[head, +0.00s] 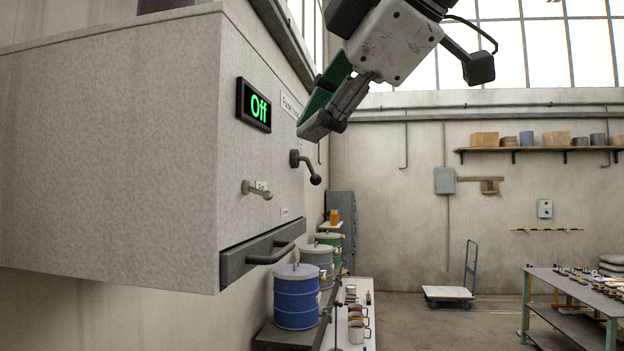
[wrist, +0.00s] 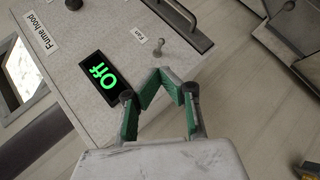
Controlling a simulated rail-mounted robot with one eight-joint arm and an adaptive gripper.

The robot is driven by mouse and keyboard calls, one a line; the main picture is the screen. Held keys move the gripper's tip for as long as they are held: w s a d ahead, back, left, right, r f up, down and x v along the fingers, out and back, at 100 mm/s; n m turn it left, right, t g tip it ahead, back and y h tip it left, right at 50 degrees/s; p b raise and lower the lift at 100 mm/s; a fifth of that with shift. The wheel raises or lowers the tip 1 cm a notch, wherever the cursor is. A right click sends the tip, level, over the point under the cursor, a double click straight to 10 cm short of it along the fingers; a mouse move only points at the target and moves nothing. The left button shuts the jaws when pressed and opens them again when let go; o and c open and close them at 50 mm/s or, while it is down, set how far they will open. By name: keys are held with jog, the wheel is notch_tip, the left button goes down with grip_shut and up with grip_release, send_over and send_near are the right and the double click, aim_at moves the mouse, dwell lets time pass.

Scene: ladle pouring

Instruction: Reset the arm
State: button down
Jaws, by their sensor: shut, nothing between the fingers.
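My gripper (head: 318,122) is raised in front of the fume hood (head: 110,150), at the top middle of the head view. Its fingers are shut with nothing between them. In the wrist view the green-padded fingers (wrist: 160,78) come close together at the tips, over the hood's panel. The hood's display (head: 257,105) reads "Off" in green and also shows in the wrist view (wrist: 102,80). The small fan lever (head: 257,190) is below the display. A dark lever handle (head: 306,166) sticks out to its right, below my gripper. Contact between gripper and hood cannot be told.
A dark bar handle (head: 270,254) juts from the hood's lower edge. Below stand a blue drum (head: 297,297), more drums, and a white bench (head: 350,325) with mugs. A cart (head: 448,293) and a worktable (head: 570,285) stand farther off, with open floor between.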

jog(key=w+d+f+m+h+b, duration=0.1)
jog(key=w+d+f+m+b, duration=0.2)
jog(key=f, duration=0.8)
jog(key=w+d+f+m+h+b, duration=0.1)
jog(key=d+f+m+h, duration=0.2)
jog(key=f, duration=0.8)
jog(key=w+d+f+m+b, duration=0.25)
jog(key=f+m, duration=0.25)
jog(key=f, duration=0.6)
jog(key=s+d+f+m+h+b, duration=0.1)
jog(key=s+d+f+m, duration=0.1)
jog(key=f, duration=0.7)
jog(key=s+d+f+m+g+h+b, duration=0.1)
jog(key=s+d+f+m, duration=0.2)
jog(key=f, duration=0.7)
jog(key=s+d+f+m+g+b, duration=0.1)
jog(key=s+d+f+m, duration=0.1)
jog(key=d+f+m, duration=0.3)
notch_tip(320, 180, down, 4)
jog(key=shift+s+d+f+h, duration=0.2)
jog(key=shift+d+f+h, duration=0.05)
jog(key=shift+d+h, duration=0.2)
